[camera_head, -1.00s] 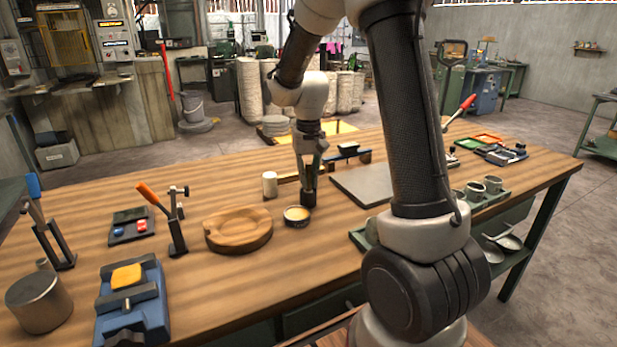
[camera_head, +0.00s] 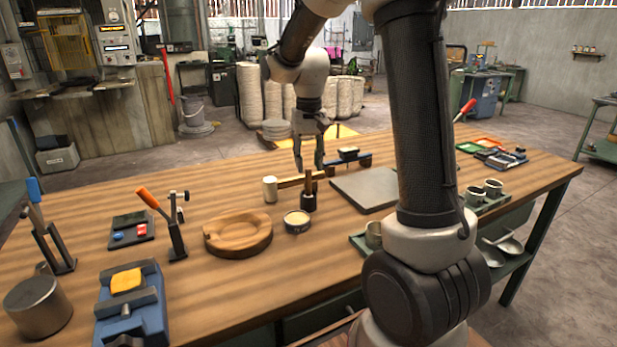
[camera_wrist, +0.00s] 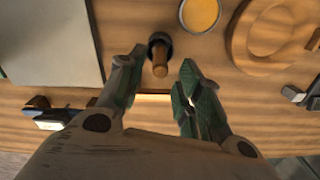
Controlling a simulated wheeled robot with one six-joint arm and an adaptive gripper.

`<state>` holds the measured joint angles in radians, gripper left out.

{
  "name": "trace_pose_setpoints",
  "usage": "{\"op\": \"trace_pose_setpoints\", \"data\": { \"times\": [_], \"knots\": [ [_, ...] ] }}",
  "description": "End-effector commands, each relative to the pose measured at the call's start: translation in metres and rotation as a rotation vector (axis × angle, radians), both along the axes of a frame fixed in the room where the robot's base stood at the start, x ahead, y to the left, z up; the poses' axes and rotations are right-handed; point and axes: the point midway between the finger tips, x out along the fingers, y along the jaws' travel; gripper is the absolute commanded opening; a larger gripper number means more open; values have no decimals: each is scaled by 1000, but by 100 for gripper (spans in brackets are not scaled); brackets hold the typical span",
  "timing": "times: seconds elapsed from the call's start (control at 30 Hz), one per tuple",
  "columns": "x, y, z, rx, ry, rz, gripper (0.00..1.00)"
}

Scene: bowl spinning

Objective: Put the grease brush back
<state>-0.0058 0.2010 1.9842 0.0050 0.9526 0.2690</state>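The grease brush (camera_head: 308,183) stands upright in a small dark holder (camera_head: 308,203) on the workbench. Its wooden handle (camera_wrist: 160,66) points up towards the wrist camera; the bristle end is hidden. The holder stands beside a round tin of yellowish grease (camera_head: 297,221), which also shows at the top of the wrist view (camera_wrist: 201,13). My gripper (camera_head: 308,166) is above the brush with its fingers apart. In the wrist view my open gripper (camera_wrist: 163,68) has a green-padded finger on each side of the handle, with gaps, and holds nothing.
A round wooden board (camera_head: 238,232) lies left of the tin. A white cylinder (camera_head: 270,189) stands behind it. A grey plate (camera_head: 366,188) lies to the right. Upright clamps and a blue vise (camera_head: 130,310) stand further left; bare wood lies in front of the tin.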

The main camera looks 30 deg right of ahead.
Motion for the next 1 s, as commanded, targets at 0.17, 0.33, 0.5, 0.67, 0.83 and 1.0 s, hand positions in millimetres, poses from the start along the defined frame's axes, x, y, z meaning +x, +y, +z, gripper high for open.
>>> {"op": "trace_pose_setpoints", "data": {
  "times": [0.17,0.33,0.5,0.67,0.83,1.0],
  "knots": [
    [0,0,36,0,-3,0,35],
    [-1,0,53,-1,-2,1,35],
    [-28,-1,75,-1,-42,26,35],
    [-92,-2,101,-6,-131,85,35],
    [-167,-3,109,-20,-233,159,35],
    [-223,-3,98,-38,-316,219,35]
  ]
}}
